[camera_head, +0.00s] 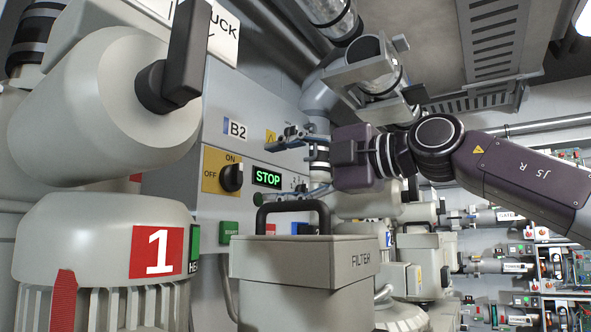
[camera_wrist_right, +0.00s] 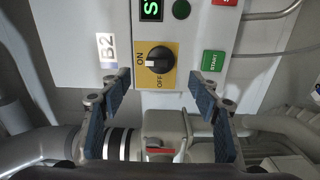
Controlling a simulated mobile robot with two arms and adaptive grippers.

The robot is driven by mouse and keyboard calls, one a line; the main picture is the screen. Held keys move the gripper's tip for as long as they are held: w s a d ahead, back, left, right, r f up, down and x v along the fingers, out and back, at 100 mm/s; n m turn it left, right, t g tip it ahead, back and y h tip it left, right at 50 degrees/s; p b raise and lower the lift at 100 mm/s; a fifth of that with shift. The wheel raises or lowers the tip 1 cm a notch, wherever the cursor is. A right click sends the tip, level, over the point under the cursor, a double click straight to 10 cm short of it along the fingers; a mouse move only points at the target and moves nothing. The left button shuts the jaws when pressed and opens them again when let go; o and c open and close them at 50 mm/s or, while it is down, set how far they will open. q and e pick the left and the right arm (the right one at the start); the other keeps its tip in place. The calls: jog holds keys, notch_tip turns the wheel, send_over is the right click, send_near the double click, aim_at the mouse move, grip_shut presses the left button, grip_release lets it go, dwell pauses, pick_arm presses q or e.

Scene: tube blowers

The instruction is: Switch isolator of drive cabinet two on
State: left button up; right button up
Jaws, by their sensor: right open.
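The isolator is a black rotary knob (camera_head: 231,177) on a yellow plate marked ON and OFF, on a grey cabinet front labelled B2 (camera_head: 237,129). In the right wrist view the knob (camera_wrist_right: 159,60) sits ahead, between the fingertips in the picture. Its pale pointer mark appears to lie toward the ON side there; the head view is too small to confirm this. My right gripper (camera_head: 276,168) is open and empty, in front of the cabinet and apart from the knob. It also shows in the right wrist view (camera_wrist_right: 160,80). My left gripper is not in view.
A lit STOP display (camera_head: 267,177) and a green START button (camera_head: 229,232) are near the knob. A grey FILTER box (camera_head: 310,262) with a black handle stands in front below. A large pale housing with a black lever (camera_head: 188,50) fills the upper left.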

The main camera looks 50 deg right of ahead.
jog(key=s, duration=0.3)
jog(key=shift+s+d+f, duration=0.1)
jog(key=shift+s+d, duration=0.05)
jog(key=shift+s, duration=0.2)
dwell(0.4)
